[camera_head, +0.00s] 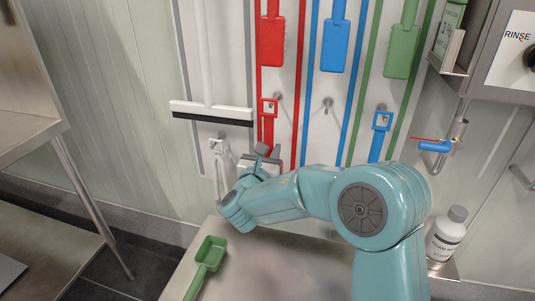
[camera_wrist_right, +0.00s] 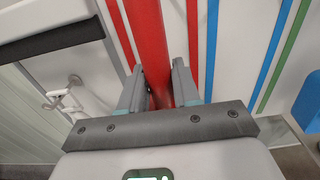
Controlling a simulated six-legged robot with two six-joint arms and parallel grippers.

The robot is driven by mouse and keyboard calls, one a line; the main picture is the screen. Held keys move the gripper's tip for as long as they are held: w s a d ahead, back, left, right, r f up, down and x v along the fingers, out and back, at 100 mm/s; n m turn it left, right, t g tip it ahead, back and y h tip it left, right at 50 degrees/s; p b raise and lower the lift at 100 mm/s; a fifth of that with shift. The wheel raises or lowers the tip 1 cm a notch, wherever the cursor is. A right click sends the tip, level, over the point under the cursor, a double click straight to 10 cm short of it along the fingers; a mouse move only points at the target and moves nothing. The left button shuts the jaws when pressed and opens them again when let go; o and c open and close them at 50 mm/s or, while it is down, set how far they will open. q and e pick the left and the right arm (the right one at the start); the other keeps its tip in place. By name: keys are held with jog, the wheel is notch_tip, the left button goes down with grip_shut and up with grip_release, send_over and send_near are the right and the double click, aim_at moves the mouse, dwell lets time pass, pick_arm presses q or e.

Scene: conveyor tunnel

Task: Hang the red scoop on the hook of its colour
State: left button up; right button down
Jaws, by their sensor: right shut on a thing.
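The red scoop (camera_head: 268,128) is held upright in front of the wall board. Its square loop is at the top, and its lower part is hidden behind my arm. My right gripper (camera_head: 262,158) is shut on its red handle, which also shows between the fingers in the right wrist view (camera_wrist_right: 152,45). The hook (camera_head: 279,97) between the red stripes is just right of and above the loop. They look apart in the picture, but I cannot tell the depth between them. My left gripper is not in view.
A blue scoop (camera_head: 382,121) hangs between the green stripes; the hook (camera_head: 328,104) between the blue stripes is bare. A green scoop (camera_head: 210,255) lies on the table (camera_head: 265,275). A squeegee (camera_head: 212,112) hangs left. A bottle (camera_head: 446,235) stands right.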

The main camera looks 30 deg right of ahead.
jog(key=shift+x, duration=2.1)
jog(key=shift+f+b, duration=0.8)
jog(key=shift+b, duration=0.3)
jog(key=c, duration=0.7)
grip_release()
jog(key=shift+c, duration=0.2)
jog(key=p+v, duration=0.1)
jog(key=v, duration=1.5)
jog(key=shift+s+p, duration=0.2)
jog(key=shift+p, duration=0.1)
jog(key=shift+a, duration=0.15)
